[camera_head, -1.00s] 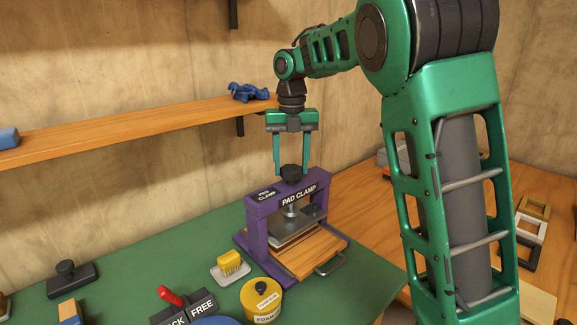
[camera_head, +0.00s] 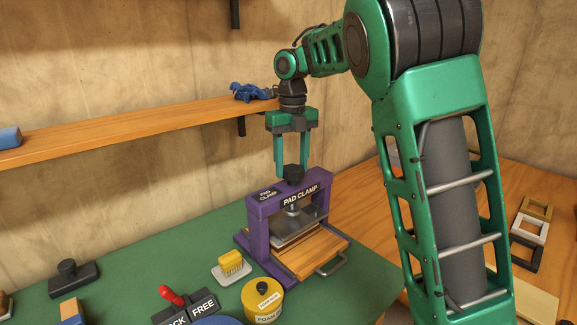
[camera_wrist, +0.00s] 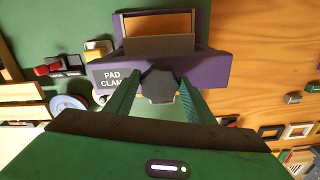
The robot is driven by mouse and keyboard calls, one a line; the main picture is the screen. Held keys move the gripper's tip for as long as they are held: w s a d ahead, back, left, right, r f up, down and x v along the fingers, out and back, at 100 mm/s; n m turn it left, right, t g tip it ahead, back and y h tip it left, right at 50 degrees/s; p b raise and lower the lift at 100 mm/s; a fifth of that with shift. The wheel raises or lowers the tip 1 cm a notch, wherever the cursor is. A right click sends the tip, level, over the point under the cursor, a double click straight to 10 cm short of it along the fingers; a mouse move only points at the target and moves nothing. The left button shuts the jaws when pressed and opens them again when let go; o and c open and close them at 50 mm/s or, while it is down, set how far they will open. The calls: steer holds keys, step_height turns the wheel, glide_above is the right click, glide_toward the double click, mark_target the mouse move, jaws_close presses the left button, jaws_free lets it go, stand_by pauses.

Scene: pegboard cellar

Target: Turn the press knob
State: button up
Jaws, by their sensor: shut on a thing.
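The black press knob (camera_head: 292,174) sits on top of the purple pad clamp press (camera_head: 257,212) on the green bench top. My green gripper (camera_head: 292,166) points straight down from above, its fingers on either side of the knob. In the wrist view the dark faceted knob (camera_wrist: 159,85) lies between the two fingertips, and my gripper (camera_wrist: 158,90) is shut on it. Below the knob, the press plate (camera_head: 300,219) is over a wooden board (camera_head: 308,252) with a metal handle. The screw under the crossbar is partly hidden by the frame.
A yellow brush (camera_head: 231,265), a yellow tin (camera_head: 262,299) and a red-handled lock (camera_head: 185,303) are on the bench to the left. A wooden shelf (camera_head: 130,130) runs along the wall behind. Several small frames (camera_head: 530,228) lie on the right table.

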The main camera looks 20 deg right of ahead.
mark_target(292, 166)
steer(key=shift+w+r, duration=0.1)
steer(key=shift+r, duration=0.05)
steer(key=o, duration=0.9)
steer(key=shift+o, duration=0.7)
step_height(292, 166, up, 5)
steer(key=shift+d+f, duration=0.1)
steer(key=shift+r, duration=2.9)
